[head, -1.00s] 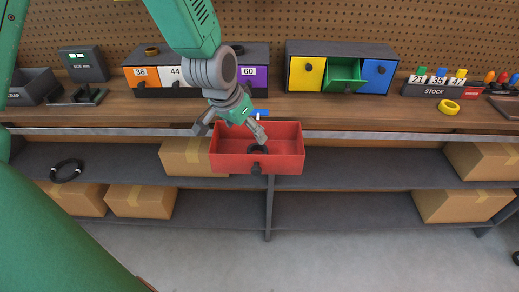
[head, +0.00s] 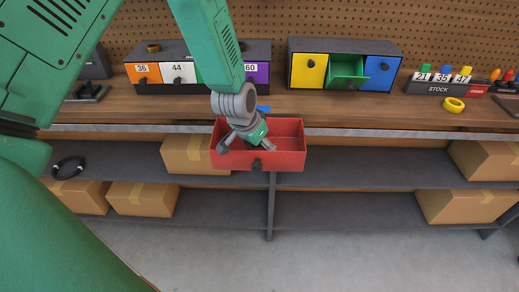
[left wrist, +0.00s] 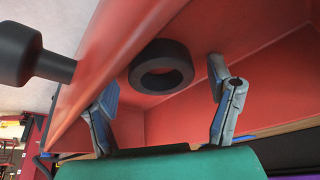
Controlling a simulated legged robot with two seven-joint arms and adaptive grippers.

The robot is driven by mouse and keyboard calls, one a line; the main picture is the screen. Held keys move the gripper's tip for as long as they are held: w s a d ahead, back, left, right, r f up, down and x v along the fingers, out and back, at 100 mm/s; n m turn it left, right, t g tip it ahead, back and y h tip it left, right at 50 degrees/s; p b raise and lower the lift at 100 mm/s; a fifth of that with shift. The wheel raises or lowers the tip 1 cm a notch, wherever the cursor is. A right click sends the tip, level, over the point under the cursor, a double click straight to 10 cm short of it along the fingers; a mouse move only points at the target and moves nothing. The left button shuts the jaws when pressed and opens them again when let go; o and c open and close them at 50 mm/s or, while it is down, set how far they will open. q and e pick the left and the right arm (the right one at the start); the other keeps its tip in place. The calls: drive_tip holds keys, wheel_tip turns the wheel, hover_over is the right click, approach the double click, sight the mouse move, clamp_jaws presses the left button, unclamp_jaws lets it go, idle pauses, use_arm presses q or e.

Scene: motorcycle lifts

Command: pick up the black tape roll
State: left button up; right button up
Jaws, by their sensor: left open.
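The black tape roll (left wrist: 160,52) lies inside the red open drawer (head: 290,160), as the left wrist view shows. In the head view my gripper hides the roll. My left gripper (head: 246,148) reaches down into the drawer from above. In the left wrist view its fingers (left wrist: 162,82) are spread wide, one to each side of the roll, with gaps between. Nothing is held. My right gripper is not in view.
The drawer's front wall has a dark knob (left wrist: 30,57). A wooden bench (head: 330,106) lies behind, with a yellow-green-blue drawer cabinet (head: 345,48) and a yellow ring (head: 453,105). Cardboard boxes (head: 142,200) stand on shelves below. A black ring (head: 68,168) lies on the left shelf.

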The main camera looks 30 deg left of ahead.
use_arm(q)
drive_tip(key=c, duration=1.3)
drive_tip(key=shift+o, duration=0.2)
drive_tip(key=shift+a, duration=0.1)
